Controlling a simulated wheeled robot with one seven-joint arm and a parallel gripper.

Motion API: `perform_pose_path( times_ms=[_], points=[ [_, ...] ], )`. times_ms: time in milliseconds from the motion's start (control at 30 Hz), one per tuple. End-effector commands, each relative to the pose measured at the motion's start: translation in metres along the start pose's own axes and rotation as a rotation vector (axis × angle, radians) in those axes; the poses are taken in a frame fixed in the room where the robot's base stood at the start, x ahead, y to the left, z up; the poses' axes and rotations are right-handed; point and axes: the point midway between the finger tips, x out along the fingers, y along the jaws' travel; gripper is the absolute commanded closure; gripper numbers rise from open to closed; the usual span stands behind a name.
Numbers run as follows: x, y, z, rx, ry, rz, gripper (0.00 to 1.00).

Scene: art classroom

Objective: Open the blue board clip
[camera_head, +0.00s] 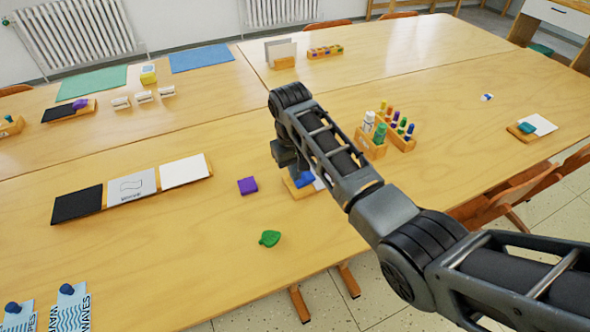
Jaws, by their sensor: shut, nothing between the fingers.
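A blue clip (305,179) sits on a small wooden board (297,192) near the middle of the front table, with a bit of white sheet showing at its right. My arm partly covers the board and clip. My gripper (291,170) points down just above and at the left of the clip. Its fingers are small and dark here; they look shut with nothing held. I cannot tell whether they touch the clip.
A purple block (247,185) and a green leaf-shaped piece (270,238) lie left of and in front of the board. A wooden rack (374,146) with bottles and coloured pegs stands to the right. A panel stand (132,189) is at left.

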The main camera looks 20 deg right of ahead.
Motion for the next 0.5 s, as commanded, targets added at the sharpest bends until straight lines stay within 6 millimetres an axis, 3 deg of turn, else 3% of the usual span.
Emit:
perform_pose_path(
  times_ms=[267,500],
  points=[
    [-0.002,0.000,0.000,0.000,0.000,0.000,1.00],
    [-0.026,-0.001,-0.002,0.001,0.000,0.000,1.00]
  ],
)
